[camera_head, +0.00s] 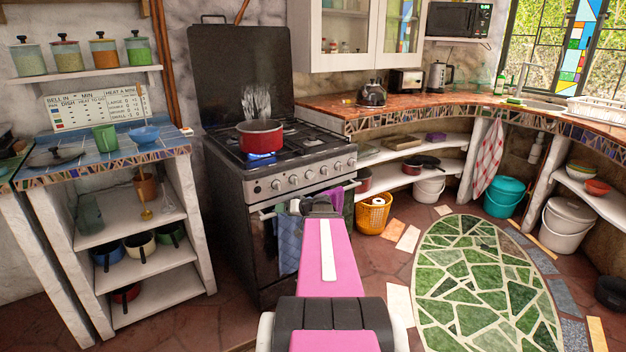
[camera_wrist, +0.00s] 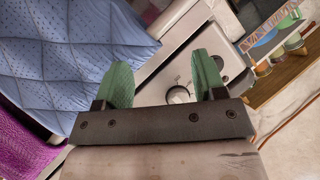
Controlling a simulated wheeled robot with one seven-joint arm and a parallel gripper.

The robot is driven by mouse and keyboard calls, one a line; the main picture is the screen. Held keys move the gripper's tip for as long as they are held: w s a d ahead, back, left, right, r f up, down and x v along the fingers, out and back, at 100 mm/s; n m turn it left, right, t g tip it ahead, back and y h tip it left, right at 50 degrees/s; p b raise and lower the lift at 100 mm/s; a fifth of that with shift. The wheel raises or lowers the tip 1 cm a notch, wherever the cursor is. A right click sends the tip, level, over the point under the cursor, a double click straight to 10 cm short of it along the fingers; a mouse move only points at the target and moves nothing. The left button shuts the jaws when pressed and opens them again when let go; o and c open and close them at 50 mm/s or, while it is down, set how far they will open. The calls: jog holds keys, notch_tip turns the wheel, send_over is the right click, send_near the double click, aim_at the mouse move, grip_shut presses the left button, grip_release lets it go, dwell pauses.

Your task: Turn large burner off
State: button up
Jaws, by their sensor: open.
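The black and steel stove (camera_head: 265,240) stands left of centre in the head view. A red pot (camera_head: 260,138) sits on a front-left burner, steam rising above it and blue flame (camera_head: 260,157) showing below. Several round knobs (camera_head: 293,181) line the front panel; which one serves the large burner I cannot tell. In the wrist view my gripper (camera_wrist: 162,68) is open and empty, its green fingers apart. A pale knob (camera_wrist: 179,95) shows between the fingers, on the stove's front panel. In the head view my arm hides most of the gripper, low in front of the panel.
A blue quilted cloth (camera_wrist: 70,55) and a purple cloth (camera_wrist: 20,140) hang close to my gripper's left in the wrist view. A tiled shelf unit (camera_head: 150,160) stands left of the stove.

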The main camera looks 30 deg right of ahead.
aim_at(313, 177)
jog(key=s+d+r+m+t+h, duration=0.1)
jog(key=d+r+t+h, duration=0.15)
jog(key=d, duration=0.75)
jog(key=s+d+r+m+t+h, duration=0.15)
jog(key=d+r+t, duration=0.25)
jog(key=d, duration=0.5)
jog(key=w, duration=0.3)
jog(key=w+a, duration=0.1)
jog(key=w, duration=0.7)
jog(key=shift+a, duration=0.15)
jog(key=c, duration=0.9)
